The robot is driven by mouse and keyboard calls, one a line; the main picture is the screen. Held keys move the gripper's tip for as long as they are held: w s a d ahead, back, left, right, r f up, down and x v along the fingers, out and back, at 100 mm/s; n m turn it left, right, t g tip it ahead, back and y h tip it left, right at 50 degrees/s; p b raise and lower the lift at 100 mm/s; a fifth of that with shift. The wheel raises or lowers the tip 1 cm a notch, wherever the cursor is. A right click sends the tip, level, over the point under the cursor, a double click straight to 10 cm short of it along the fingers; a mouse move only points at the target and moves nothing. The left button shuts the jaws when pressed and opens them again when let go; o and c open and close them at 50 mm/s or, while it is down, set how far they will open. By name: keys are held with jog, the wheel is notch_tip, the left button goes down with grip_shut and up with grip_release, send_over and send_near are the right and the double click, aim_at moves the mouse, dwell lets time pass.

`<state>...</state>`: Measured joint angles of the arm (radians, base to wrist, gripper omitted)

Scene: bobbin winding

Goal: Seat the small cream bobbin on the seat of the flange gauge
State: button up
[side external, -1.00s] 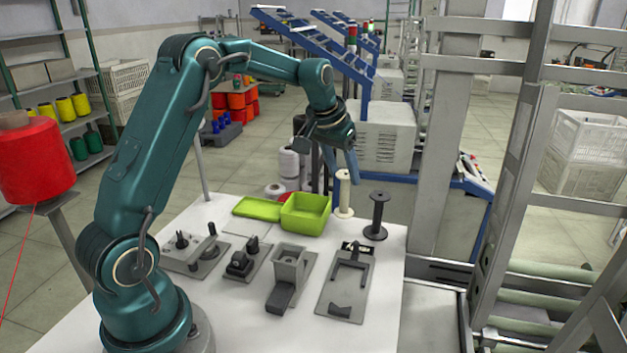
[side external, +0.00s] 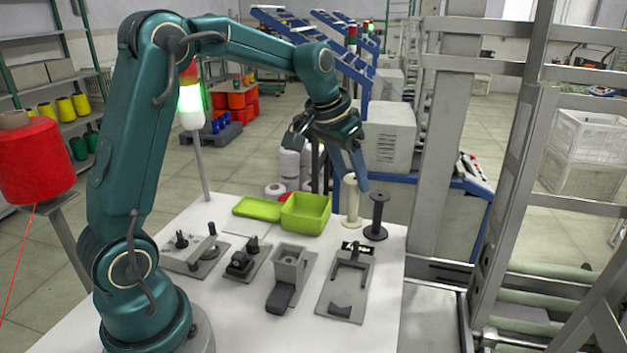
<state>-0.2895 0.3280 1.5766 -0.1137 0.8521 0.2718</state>
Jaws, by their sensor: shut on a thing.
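The small cream bobbin (side external: 350,203) is upright in my gripper (side external: 352,178), at the far right part of the white table. My gripper points down and is shut on the bobbin's upper part. I cannot tell whether the bobbin's base touches the table. A dark bobbin (side external: 376,216) stands upright just right of it. A grey plate with a forked bracket and a small dark block (side external: 337,297) lies nearer the camera and looks like the flange gauge. Its seat is too small to make out clearly, and nothing rests in the fork.
A green open box (side external: 305,226) and its green lid (side external: 257,207) lie left of the cream bobbin. Other grey fixtures stand left of the forked plate: a box-shaped holder (side external: 289,262), a small clamp (side external: 241,262) and a plate with posts (side external: 190,250).

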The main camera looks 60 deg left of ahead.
jog(key=s+d+m+h, duration=0.2)
jog(key=s+d+m, duration=0.2)
jog(key=s+d, duration=0.5)
jog(key=shift+d+f, duration=0.1)
jog(key=shift+f, duration=2.3)
jog(key=shift+f, duration=0.45)
jog(key=o, duration=1.1)
jog(key=shift+c, duration=0.2)
jog(key=shift+r, duration=0.1)
notch_tip(320, 180, up, 7)
